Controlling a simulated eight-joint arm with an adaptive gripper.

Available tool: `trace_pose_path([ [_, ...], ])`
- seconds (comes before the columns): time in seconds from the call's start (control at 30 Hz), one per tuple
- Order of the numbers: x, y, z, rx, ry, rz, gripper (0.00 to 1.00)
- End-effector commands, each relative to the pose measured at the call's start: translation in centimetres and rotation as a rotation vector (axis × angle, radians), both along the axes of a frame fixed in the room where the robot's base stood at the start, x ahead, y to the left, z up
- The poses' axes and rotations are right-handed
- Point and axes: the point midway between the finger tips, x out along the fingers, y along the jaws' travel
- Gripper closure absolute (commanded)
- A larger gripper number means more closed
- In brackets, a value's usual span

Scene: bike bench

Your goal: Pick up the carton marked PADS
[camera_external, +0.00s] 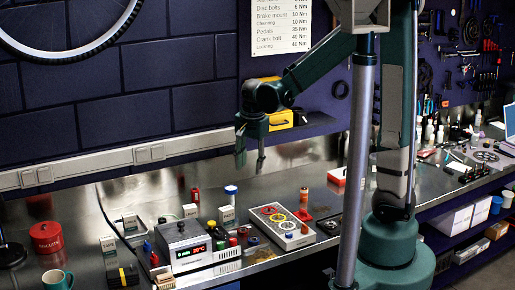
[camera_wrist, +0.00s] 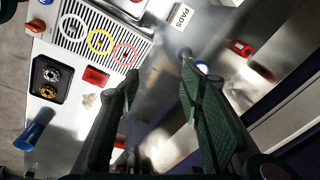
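My gripper (camera_external: 250,160) hangs above the bench, pointing down, clear of the carton. In the wrist view, my gripper (camera_wrist: 160,75) has its two green fingers apart with nothing held between them.
A blue-capped bottle (camera_external: 231,193) stands right behind the carton. The ring tray (camera_external: 309,238) is to its right and a grey box with a red display (camera_external: 186,245) to its left. Other white cartons (camera_external: 108,246), a red tin (camera_external: 46,237) and a teal mug (camera_external: 57,279) stand farther left.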

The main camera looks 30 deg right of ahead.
Motion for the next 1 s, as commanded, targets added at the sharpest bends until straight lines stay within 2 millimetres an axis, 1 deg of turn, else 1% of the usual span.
trace_pose_path([
  [0.03, 0.4, 0.8, -0.6, -0.001, 0.009, -0.023, 0.62],
  [0.2, 1.3, 2.8, -2.7, -0.005, 0.038, -0.115, 0.62],
  [0.6, 2.7, 7.7, -8.3, -0.036, 0.091, -0.335, 0.62],
  [0.8, 2.9, 9.5, -10.6, -0.055, 0.106, -0.422, 0.62],
  [1.0, 2.9, 10.3, -11.7, -0.063, 0.111, -0.463, 0.62],
])
